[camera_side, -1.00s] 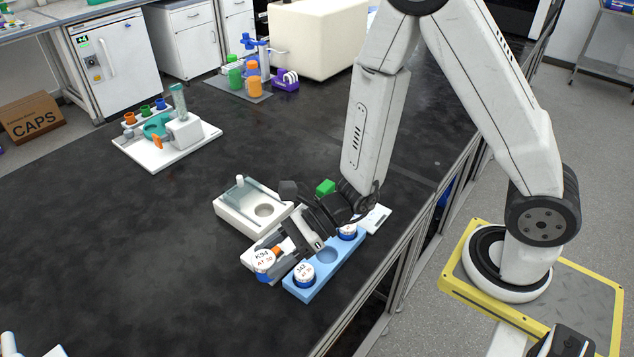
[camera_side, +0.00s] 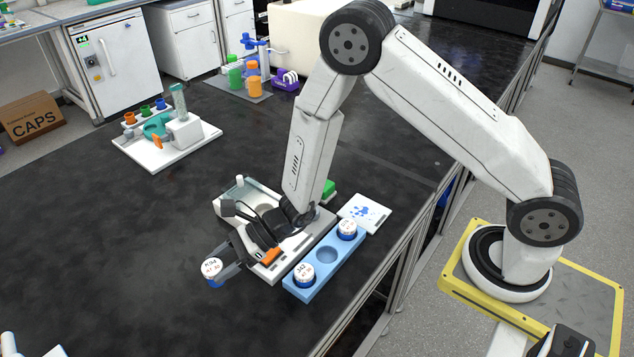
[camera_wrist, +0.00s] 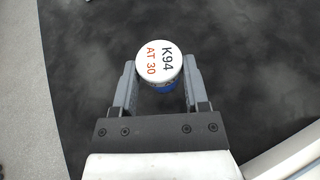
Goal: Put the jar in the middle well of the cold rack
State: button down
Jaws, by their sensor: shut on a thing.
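My gripper (camera_side: 222,274) is shut on a jar (camera_side: 212,268) with a white lid and blue body. In the wrist view the held jar (camera_wrist: 159,65) shows "K94 AT 30" on its lid, between the two grey fingers (camera_wrist: 158,86). The blue cold rack (camera_side: 325,272) lies to the right of my gripper. Its middle well (camera_side: 327,254) is empty. A jar marked 342 (camera_side: 304,273) sits in the near well, and another white-lidded jar (camera_side: 347,229) sits in the far well. The held jar is left of the rack, apart from it.
A white device (camera_side: 230,200) stands behind my gripper, partly hidden by my arm. A white card with blue spots (camera_side: 365,213) lies beyond the rack, close to the table edge. A white board with fittings (camera_side: 167,145) is farther back. Black tabletop (camera_side: 110,260) at left is clear.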

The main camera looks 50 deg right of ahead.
aim_at(212, 270)
jog(key=shift+w+a+f, duration=0.25)
jog(key=shift+w+f, duration=0.3)
jog(key=shift+f, duration=0.15)
jog(key=shift+w+a+f, duration=0.25)
jog(key=shift+w+f, duration=0.3)
jog(key=shift+f, duration=0.15)
jog(key=shift+w+f, duration=0.1)
jog(key=shift+f, duration=0.05)
jog(key=shift+w+a+f, duration=0.1)
jog(key=shift+w+f, duration=0.05)
jog(key=shift+f, duration=1.55)
jog(key=shift+f, duration=0.15)
jog(key=shift+c, duration=0.5)
grip_release()
